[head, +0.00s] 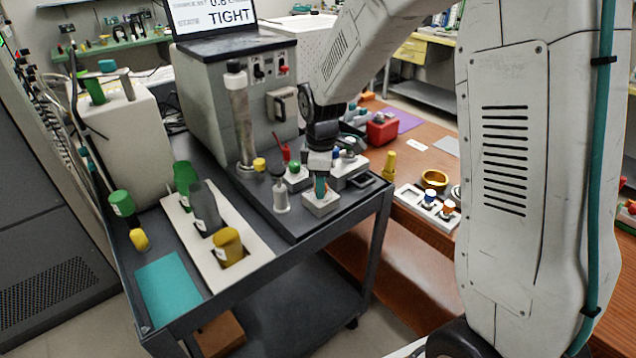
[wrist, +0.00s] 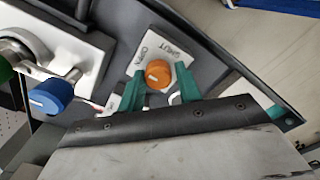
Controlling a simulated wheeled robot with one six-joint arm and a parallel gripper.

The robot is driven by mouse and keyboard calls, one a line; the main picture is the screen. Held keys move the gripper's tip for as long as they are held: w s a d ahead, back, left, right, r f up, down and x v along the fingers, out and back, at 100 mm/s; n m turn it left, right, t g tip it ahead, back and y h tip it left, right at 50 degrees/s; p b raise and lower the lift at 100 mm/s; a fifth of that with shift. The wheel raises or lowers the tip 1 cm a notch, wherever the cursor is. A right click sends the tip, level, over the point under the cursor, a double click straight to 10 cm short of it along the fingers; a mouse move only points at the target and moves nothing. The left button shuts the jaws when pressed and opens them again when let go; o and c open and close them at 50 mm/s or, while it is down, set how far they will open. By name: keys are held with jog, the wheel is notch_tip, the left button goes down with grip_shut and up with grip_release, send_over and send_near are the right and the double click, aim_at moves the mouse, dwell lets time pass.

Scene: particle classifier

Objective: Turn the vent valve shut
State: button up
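In the wrist view, the vent valve is an orange round knob (wrist: 158,74) with a pale mark on its top. It sits on a white base plate (wrist: 163,48) with the words OPEN and SHUT. My gripper (wrist: 160,76) has its two teal fingers on either side of the knob. It looks open, with small gaps between the fingers and the knob. In the head view, my gripper (head: 320,187) points down over the white valve block (head: 322,205) near the cart's right edge. The knob is hidden there.
A blue knob (wrist: 50,96) is on a neighbouring white block. In the head view, a green knob (head: 294,168) and a grey post (head: 280,195) stand left of my gripper. A screen (head: 212,14) reads TIGHT.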

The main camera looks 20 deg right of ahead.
jog(key=c, duration=0.5)
jog(key=shift+a, duration=0.2)
jog(key=shift+d, duration=0.1)
jog(key=shift+f+m, duration=0.1)
jog(key=shift+m, duration=0.2)
jog(key=m, duration=0.2)
jog(key=shift+s+d+m, duration=0.15)
jog(key=shift+m, duration=0.15)
jog(key=m, duration=0.9)
jog(key=shift+m, duration=0.4)
jog(key=m, duration=0.4)
jog(key=shift+m, duration=0.4)
